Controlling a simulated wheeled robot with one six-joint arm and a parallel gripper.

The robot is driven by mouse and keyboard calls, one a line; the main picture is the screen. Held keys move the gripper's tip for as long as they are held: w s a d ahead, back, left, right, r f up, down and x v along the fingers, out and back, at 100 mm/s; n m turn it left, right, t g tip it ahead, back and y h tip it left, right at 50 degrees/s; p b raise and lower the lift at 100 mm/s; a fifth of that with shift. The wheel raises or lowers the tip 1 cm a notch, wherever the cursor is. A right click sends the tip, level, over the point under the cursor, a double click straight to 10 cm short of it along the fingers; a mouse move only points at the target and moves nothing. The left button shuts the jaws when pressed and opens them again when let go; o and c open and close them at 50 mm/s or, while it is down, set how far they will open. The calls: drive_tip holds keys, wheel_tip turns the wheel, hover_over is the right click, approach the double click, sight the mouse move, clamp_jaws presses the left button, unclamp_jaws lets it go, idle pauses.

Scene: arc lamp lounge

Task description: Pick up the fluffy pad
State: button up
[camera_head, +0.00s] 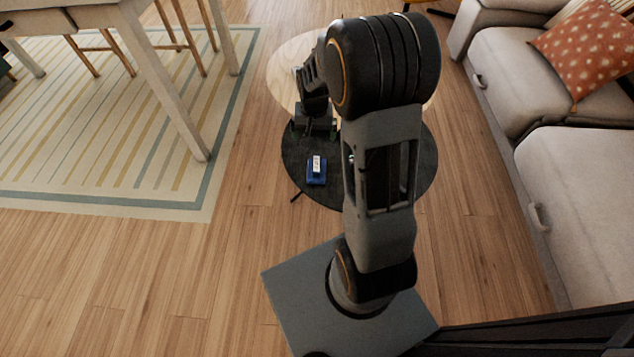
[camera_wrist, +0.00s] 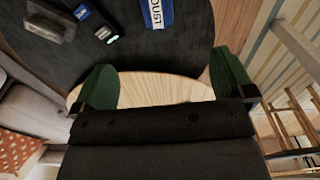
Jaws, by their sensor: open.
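A blue pad with a white lettered label (camera_head: 317,170) lies on the dark round table (camera_head: 300,178); it is the likeliest fluffy pad, though no fluffy texture can be made out. In the wrist view the same pad (camera_wrist: 157,14) is cut off by the top edge. My gripper (camera_head: 315,132) is above the table, just beyond the pad as the head camera sees it. In the wrist view its green-lined fingers (camera_wrist: 166,80) are wide apart with nothing between them. My arm hides part of the table in the head view.
A grey block (camera_wrist: 50,20) and small dark items (camera_wrist: 106,33) lie on the dark table in the wrist view. A lower-looking pale wooden round top (camera_head: 288,70) adjoins it. A sofa (camera_head: 580,190) stands right, a white table leg (camera_head: 175,95) left.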

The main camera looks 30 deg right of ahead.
sight(317, 163)
drive_tip(key=shift+m, duration=0.4)
drive_tip(key=f+b, duration=0.1)
drive_tip(key=f, duration=0.3)
drive_tip(key=d+f+b, duration=0.1)
drive_tip(key=f+b, duration=0.1)
drive_tip(key=f, duration=0.3)
drive_tip(key=w+f+b, duration=0.1)
drive_tip(key=f, duration=0.3)
drive_tip(key=shift+d+f, duration=0.15)
drive_tip(key=shift+f, duration=0.2)
drive_tip(key=shift+f+b, duration=1.9)
drive_tip(key=shift+f, duration=1.15)
drive_tip(key=shift+c, duration=0.4)
drive_tip(key=c, duration=1)
drive_tip(key=shift+o, duration=0.2)
